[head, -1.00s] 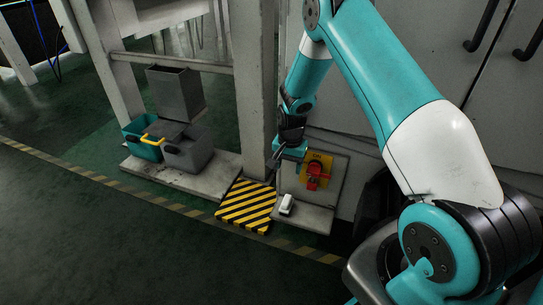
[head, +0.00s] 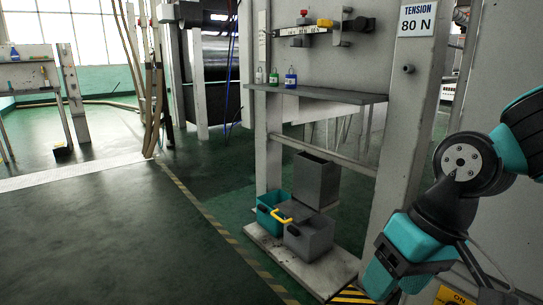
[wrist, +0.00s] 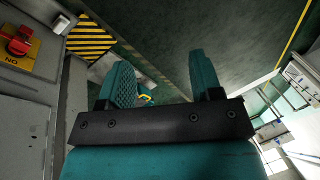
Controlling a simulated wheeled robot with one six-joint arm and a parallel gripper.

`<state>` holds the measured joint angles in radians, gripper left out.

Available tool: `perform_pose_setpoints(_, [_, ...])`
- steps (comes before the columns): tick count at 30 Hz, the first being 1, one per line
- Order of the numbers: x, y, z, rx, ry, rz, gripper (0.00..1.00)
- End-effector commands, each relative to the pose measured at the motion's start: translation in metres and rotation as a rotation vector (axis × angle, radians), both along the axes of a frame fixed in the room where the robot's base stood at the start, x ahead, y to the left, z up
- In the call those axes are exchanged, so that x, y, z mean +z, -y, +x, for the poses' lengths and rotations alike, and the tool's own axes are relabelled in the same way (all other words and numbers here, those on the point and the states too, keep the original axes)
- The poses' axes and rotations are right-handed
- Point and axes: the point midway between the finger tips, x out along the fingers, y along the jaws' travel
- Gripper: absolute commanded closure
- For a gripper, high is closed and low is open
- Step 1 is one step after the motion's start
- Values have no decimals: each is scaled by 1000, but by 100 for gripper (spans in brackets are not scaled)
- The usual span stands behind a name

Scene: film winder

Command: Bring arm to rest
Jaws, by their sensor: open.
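My arm reaches in from the right of the head view, bent at a teal and dark joint. My gripper (head: 392,284) hangs low at the bottom right there, beside a pale post. In the wrist view my gripper (wrist: 163,78) has its two teal fingers spread wide apart, with nothing between them. The fingers touch nothing that I can see.
The wrist view shows a red switch (wrist: 19,41) on a yellow plate and a striped pad (wrist: 90,38). A teal bin (head: 264,220) and grey bin (head: 312,238) stand on a low plinth. Padlocks line a shelf (head: 330,95). Floor at left is clear.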

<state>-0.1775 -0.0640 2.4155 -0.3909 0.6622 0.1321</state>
Motion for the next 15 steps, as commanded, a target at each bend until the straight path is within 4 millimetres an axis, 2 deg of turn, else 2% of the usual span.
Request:
perform_pose_setpoints(1, [7, -5, -18, 62, 19, 9, 41])
perform_pose_setpoints(3, [14, -10, -41, 145, 39, 22, 41])
perform_pose_setpoints(8, [28, -17, -89, 319, 80, 45, 41])
perform_pose_setpoints(9, [46, -17, -85, 307, 75, 43, 41])
perform_pose_setpoints(15, [93, -17, -83, 302, 73, 43, 41])
